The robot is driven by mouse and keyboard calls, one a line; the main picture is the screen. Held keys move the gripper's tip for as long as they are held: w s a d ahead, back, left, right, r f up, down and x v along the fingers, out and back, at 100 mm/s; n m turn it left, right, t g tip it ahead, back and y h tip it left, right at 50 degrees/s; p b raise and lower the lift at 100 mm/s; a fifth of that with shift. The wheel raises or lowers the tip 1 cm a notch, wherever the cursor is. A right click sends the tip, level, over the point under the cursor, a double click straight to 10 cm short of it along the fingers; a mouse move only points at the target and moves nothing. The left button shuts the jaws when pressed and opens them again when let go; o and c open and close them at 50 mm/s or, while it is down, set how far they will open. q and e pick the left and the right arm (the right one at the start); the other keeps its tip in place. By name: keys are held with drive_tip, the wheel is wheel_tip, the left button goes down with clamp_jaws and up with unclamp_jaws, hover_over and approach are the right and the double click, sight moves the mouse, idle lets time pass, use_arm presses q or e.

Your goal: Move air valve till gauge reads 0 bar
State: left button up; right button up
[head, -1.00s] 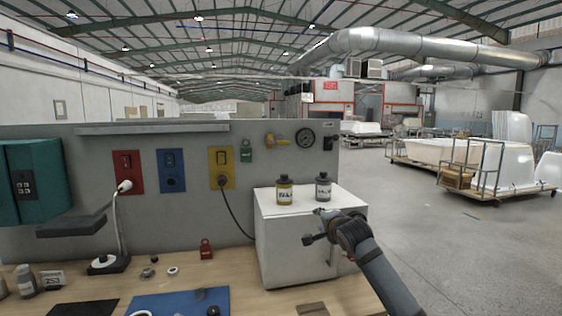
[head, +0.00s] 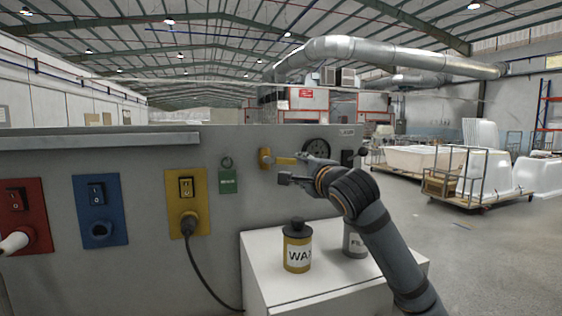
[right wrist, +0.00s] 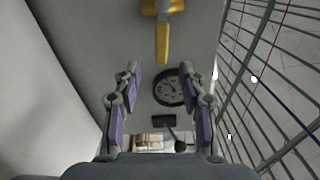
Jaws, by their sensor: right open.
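The yellow air valve (head: 267,159) is on the grey panel, its handle pointing right in the head view. In the right wrist view the yellow handle (right wrist: 162,42) hangs at the top centre, ahead of the fingers. The round dark gauge (head: 316,146) is right of the valve, partly hidden by my right gripper; it also shows in the right wrist view (right wrist: 169,88), its reading too small to tell. My right gripper (head: 284,178) is in front of the panel by the valve handle. Its fingers (right wrist: 160,84) are open and empty. My left gripper is not in view.
A white cabinet (head: 262,255) below carries a yellow WAX bottle (head: 297,250) and a grey bottle (head: 354,243), under my right arm. A green tag (head: 228,181) and yellow switch plate (head: 187,204) with plugged cable are left of the valve. A black device (head: 348,158) is right of the gauge.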

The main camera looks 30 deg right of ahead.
sight(288, 162)
drive_tip(key=p+x, duration=0.1)
drive_tip(key=x, duration=0.1)
drive_tip(key=p+x, duration=0.4)
drive_tip(key=shift+w+d+r, duration=0.1)
drive_tip(key=shift+w+r, duration=0.15)
drive_tip(key=shift+r, duration=0.05)
drive_tip(key=p+x, duration=0.1)
drive_tip(key=x, duration=0.2)
drive_tip(key=shift+f, duration=0.1)
drive_tip(key=shift+w+d+f, duration=0.1)
drive_tip(key=shift+w+f, duration=0.05)
drive_tip(key=shift+c, duration=0.6)
drive_tip(key=c, duration=0.7)
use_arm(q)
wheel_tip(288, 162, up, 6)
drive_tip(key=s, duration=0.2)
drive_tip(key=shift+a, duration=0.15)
use_arm(e)
clamp_jaws()
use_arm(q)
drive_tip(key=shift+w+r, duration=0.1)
